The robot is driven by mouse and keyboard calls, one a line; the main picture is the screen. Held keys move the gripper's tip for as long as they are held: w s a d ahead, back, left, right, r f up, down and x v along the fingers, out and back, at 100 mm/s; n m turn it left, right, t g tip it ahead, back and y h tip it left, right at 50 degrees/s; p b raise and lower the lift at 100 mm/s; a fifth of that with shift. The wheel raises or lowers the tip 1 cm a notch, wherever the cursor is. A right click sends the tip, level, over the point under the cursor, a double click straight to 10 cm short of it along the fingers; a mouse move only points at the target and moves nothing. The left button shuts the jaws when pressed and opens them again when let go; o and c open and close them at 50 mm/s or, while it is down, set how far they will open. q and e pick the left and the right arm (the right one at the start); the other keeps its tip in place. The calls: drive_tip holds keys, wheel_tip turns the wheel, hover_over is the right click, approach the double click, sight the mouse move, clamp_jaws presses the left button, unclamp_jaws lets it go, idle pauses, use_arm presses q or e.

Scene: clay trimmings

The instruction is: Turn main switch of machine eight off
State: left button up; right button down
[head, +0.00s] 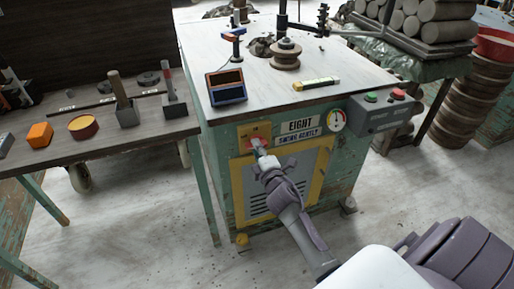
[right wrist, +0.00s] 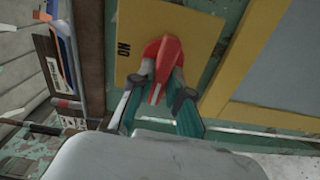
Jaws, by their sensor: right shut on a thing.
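Machine eight is the green cabinet (head: 340,170) with "EIGHT" and "SWING GENTLY" plates on its front. A yellow plate (head: 247,133) at the front's upper left carries the red main switch (head: 254,142). In the right wrist view the red switch handle (right wrist: 163,52) has a pale line and stands on the yellow plate (right wrist: 194,29), with "ON" printed beside it. My right gripper (head: 260,149) is shut on this handle, with its fingers (right wrist: 157,88) on either side. The fingers hide part of the switch in the head view. My left gripper is not in view.
A grey box (head: 384,118) with a green and a red button juts from the cabinet's upper right. A gauge (head: 336,120) sits beside it. A dark bench (head: 100,142) with tools stands close on the left. The floor in front is clear.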

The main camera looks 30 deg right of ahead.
drive_tip(key=shift+n, duration=0.6)
drive_tip(key=c, duration=1.1)
unclamp_jaws()
drive_tip(key=shift+f, duration=0.1)
drive_tip(key=v, duration=1.2)
drive_tip(key=shift+a, duration=0.1)
